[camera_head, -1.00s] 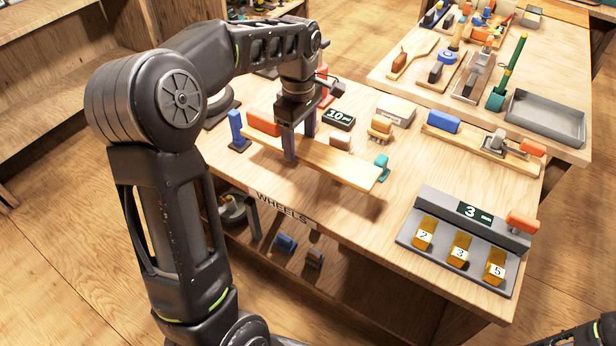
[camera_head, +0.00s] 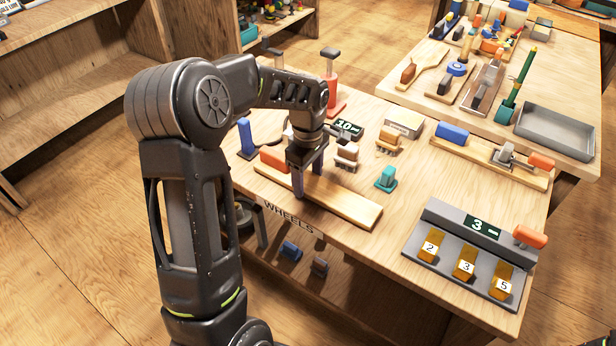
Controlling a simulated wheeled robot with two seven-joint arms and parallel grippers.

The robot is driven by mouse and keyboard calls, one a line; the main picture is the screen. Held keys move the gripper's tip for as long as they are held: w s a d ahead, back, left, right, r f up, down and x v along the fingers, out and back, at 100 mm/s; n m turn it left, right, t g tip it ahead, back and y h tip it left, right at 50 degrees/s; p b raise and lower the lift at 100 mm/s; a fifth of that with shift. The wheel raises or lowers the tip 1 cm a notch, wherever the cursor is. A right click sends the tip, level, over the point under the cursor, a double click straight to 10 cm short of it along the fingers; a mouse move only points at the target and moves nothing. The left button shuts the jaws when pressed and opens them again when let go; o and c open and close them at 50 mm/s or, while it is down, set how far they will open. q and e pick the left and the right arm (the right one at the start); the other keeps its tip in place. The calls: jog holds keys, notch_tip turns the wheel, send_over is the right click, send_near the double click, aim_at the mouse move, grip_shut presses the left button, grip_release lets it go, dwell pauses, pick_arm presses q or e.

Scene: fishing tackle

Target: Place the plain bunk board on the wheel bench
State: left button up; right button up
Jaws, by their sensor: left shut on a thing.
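The plain bunk board (camera_head: 345,207) is a long, pale wooden plank. It lies flat along the front edge of the wheel bench (camera_head: 385,245), on the bench top or very close above it; I cannot tell which. My left gripper (camera_head: 306,184) reaches down from above and is shut on the board left of its middle. The gripper hides a small part of the board. My right gripper is out of view.
Behind the board stand an orange block (camera_head: 274,158), a blue upright piece (camera_head: 246,138), brushes (camera_head: 388,140) and a teal piece (camera_head: 386,178). A grey rack with numbered yellow pieces (camera_head: 472,250) sits at right. Bare bench top lies between board and rack.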

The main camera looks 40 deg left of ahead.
aim_at(308, 182)
pick_arm(q)
jog(key=shift+f, duration=0.15)
jog(key=shift+f, duration=0.2)
jog(key=o, duration=1.7)
jog(key=shift+r, duration=0.1)
notch_tip(308, 182, up, 12)
jog(key=shift+r, duration=0.1)
